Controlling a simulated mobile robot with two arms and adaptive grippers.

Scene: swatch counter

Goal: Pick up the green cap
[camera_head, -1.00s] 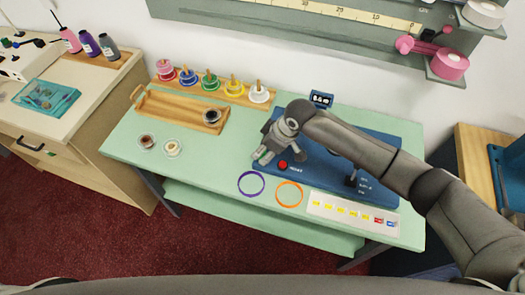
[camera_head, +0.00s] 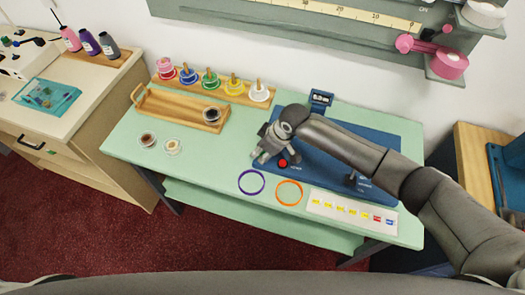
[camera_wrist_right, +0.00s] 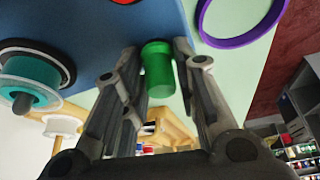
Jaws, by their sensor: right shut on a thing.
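The green cap (camera_wrist_right: 157,70) shows in the right wrist view as a small bright green cylinder between the two fingers of my right gripper (camera_wrist_right: 156,62). The fingers are shut on its sides. In the head view, my right gripper (camera_head: 265,158) is over the left front corner of the blue board, above the purple ring. The cap is too small and covered to make out clearly in the head view. My left gripper is not in view.
A red button (camera_head: 283,163) lies close beside the right gripper. The purple ring (camera_head: 251,182) and orange ring (camera_head: 289,193) lie at the front, near a label strip (camera_head: 350,211). A wooden tray (camera_head: 165,109) and a rack of coloured spools (camera_head: 210,83) stand left and behind.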

